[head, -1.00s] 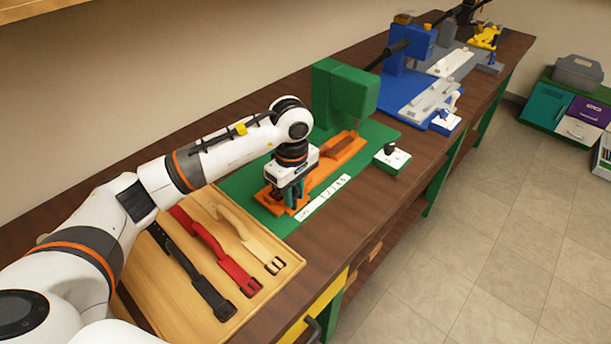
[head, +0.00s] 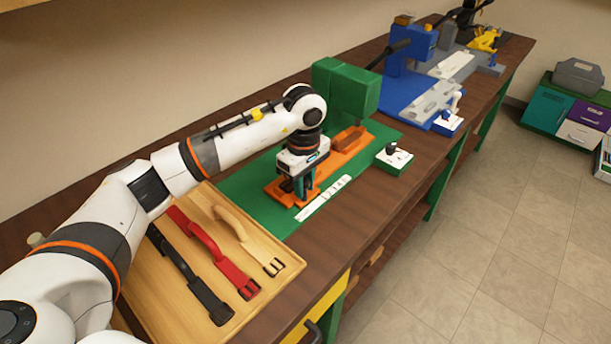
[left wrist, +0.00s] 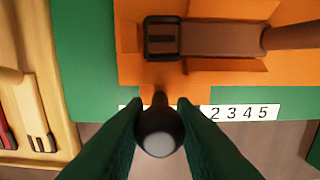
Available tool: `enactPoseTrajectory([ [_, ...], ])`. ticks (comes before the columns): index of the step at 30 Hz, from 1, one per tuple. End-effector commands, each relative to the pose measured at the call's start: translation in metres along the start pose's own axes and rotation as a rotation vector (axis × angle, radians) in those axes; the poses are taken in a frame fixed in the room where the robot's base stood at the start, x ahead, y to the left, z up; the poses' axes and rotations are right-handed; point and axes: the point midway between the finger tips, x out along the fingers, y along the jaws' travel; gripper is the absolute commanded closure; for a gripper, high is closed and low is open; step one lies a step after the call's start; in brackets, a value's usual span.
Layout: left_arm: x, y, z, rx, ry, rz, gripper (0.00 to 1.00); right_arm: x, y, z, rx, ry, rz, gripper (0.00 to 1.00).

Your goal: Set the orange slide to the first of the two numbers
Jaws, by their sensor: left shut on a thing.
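The orange slide (head: 352,156) lies on the green base plate (head: 252,190) of the green press (head: 345,88). A brown strap (left wrist: 222,38) with a black buckle (left wrist: 162,38) lies in the slide, which also shows in the left wrist view (left wrist: 128,65). My left gripper (head: 300,197) points down at the slide's near-left part. Its fingers are shut on a black round-ended knob (left wrist: 158,128) at the slide's edge. A white number strip (head: 323,198) lies along the slide; digits 2 to 5 show in the left wrist view (left wrist: 245,112), and its left part is behind the fingers. My right gripper is out of view.
A wooden tray (head: 165,300) with black, red and tan straps stands at the left. A white-topped green box (head: 394,158) with a dark knob stands right of the plate. Blue and grey stations stand farther along the bench. The bench's front edge lies close to the strip.

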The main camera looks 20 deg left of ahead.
Motion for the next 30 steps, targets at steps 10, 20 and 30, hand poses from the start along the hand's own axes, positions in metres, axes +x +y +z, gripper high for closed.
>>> enactPoseTrajectory([
  [10, -0.0001, -0.0075, -0.0001, 0.000, 0.001, 0.000, 0.89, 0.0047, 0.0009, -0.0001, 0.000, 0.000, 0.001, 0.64],
  [20, 0.0005, -0.0034, 0.0005, -0.001, -0.001, 0.000, 0.89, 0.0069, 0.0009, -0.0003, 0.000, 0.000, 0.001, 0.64],
  [30, 0.0004, -0.0022, 0.0000, -0.001, 0.000, 0.002, 0.89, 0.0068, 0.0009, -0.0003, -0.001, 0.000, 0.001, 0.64],
])
